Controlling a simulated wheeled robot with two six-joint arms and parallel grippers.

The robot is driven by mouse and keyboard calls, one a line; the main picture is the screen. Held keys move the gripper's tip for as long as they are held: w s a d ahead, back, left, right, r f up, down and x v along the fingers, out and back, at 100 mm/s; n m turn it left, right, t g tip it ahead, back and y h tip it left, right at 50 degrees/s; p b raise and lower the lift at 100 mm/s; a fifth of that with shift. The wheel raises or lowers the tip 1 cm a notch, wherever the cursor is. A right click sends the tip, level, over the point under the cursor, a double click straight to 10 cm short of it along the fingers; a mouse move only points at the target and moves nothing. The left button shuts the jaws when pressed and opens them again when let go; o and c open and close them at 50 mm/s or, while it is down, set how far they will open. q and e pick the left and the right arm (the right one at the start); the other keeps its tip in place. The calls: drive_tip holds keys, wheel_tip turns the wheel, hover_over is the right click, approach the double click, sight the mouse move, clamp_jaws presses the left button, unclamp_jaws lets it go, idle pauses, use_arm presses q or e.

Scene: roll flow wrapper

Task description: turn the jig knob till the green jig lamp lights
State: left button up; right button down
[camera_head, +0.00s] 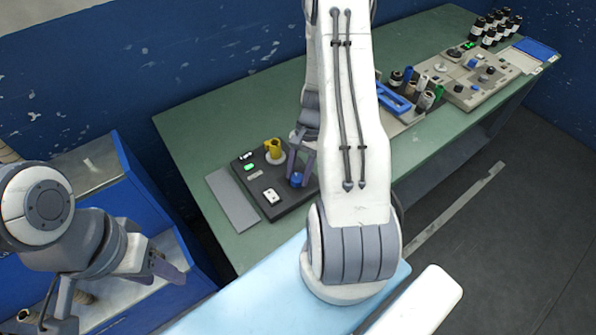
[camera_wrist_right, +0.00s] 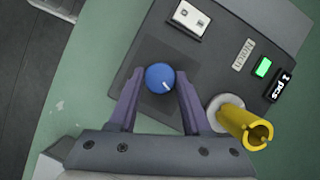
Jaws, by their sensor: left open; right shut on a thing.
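The dark jig box (camera_head: 285,203) sits on the green bench. Its blue knob (camera_wrist_right: 160,77) has a white pointer mark that points to the lower right in the right wrist view; the knob also shows in the head view (camera_head: 296,180). My right gripper (camera_head: 299,170) is shut on the knob, one finger on each side. The green lamp (camera_wrist_right: 263,67) beside the "Notch" label glows bright green, and it shows lit in the head view (camera_head: 250,167). My left gripper (camera_head: 118,288) is open and empty at lower left, away from the jig.
A yellow slotted tube (camera_wrist_right: 245,130) stands on the jig near my right gripper. Another panel (camera_head: 472,80) stands farther right.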

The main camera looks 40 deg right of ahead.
drive_tip(key=shift+n, duration=0.4)
drive_tip(key=shift+c, duration=1.7)
unclamp_jaws()
drive_tip(key=shift+r, duration=0.1)
drive_tip(key=v, duration=1)
drive_tip(key=shift+r+b, duration=0.15)
drive_tip(key=shift+b, duration=0.3)
drive_tip(key=shift+w, duration=0.15)
